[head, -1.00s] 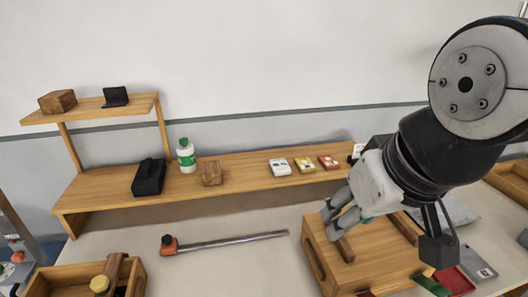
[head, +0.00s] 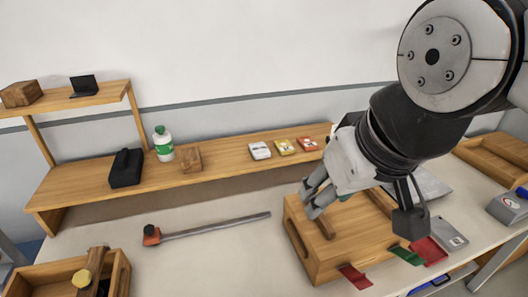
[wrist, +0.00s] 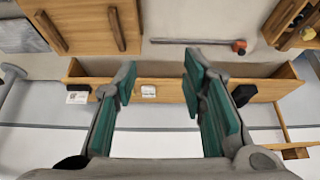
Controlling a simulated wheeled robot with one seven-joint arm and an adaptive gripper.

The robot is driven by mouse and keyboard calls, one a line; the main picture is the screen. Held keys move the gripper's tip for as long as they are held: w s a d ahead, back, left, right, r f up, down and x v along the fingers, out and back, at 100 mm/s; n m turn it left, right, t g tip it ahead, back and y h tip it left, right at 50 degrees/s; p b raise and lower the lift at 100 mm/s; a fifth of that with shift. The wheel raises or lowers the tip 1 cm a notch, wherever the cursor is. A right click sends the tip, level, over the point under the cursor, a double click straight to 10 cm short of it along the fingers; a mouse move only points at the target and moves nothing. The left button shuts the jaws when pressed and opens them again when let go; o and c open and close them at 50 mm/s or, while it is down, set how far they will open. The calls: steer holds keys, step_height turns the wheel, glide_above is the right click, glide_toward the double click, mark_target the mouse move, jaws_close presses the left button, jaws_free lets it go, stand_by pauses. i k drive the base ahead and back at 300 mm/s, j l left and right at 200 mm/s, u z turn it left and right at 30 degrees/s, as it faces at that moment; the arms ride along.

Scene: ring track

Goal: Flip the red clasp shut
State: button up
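A red clasp (head: 355,277) sticks out as a flap at the front edge of a wooden box (head: 305,262) in the head view. A green clasp (head: 405,256) sticks out further right on the same edge. The box has wooden bars on top, and my arm hides part of it. My gripper (head: 312,198) is over the box's back left part, away from the red clasp. The wrist view shows my gripper (wrist: 160,75) open, with nothing between its teal pads. In that view the box (wrist: 85,22) is at top left, and the red clasp is not seen.
A long-handled tool (head: 205,229) lies left of the box. An open crate (head: 45,280) holds objects at front left. A wooden shelf (head: 225,170) along the wall carries a bottle (head: 163,144) and small cards. A red item (head: 430,250) and a grey plate (head: 449,234) lie right of the box.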

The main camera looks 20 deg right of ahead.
mark_target(359, 279)
steer(key=k+j, duration=0.15)
steer(key=j, duration=0.2)
steer(key=k+j+z, duration=0.1)
steer(key=j, duration=0.2)
steer(key=k+j, duration=0.2)
steer(key=j, duration=0.15)
steer(key=k+j, duration=0.2)
steer(key=j+z, duration=0.05)
steer(key=j, duration=0.1)
